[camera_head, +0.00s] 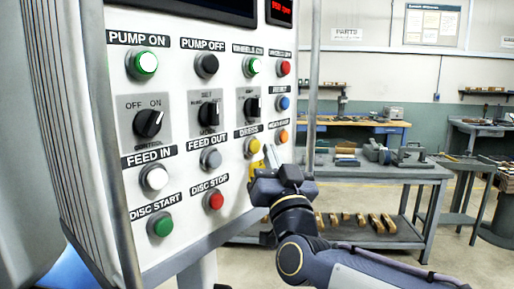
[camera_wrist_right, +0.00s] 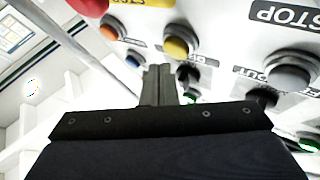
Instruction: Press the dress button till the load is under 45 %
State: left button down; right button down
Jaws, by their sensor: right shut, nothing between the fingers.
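The dress button is the yellow round button (camera_head: 252,146) under the DRESS label on the white control panel (camera_head: 205,85). In the right wrist view the yellow button (camera_wrist_right: 178,46) stands just beyond the fingertips, slightly right. My right gripper (camera_head: 271,157) is shut and empty, in front of the panel, to the lower right of the button. In the wrist view its closed fingers (camera_wrist_right: 158,72) point at the panel. Contact with the button cannot be told. A red readout (camera_head: 281,9) at the top is too small to read. My left gripper is not in view.
An orange button (camera_head: 283,136) and a blue button (camera_head: 284,103) are close by. Below the dress button, a yellow plate (camera_head: 257,167) is partly hidden by my gripper; a red knob (camera_wrist_right: 90,6) shows beside it. A grey workbench (camera_head: 390,172) stands behind at right.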

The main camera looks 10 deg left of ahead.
dwell(0.5)
jog(key=shift+w+a, duration=0.25)
jog(key=shift+a, duration=0.1)
jog(key=shift+w+a, duration=0.25)
jog(key=shift+a, duration=0.2)
dwell(0.8)
jog(key=shift+d, duration=0.1)
jog(key=shift+s+d+b, duration=0.5)
jog(key=shift+d+b, duration=0.15)
jog(key=s+d, duration=0.1)
jog(key=d+b, duration=0.1)
jog(key=s+d+b, duration=0.1)
jog(key=d, duration=0.1)
jog(key=shift+s+d, duration=0.1)
jog(key=shift+s, duration=0.25)
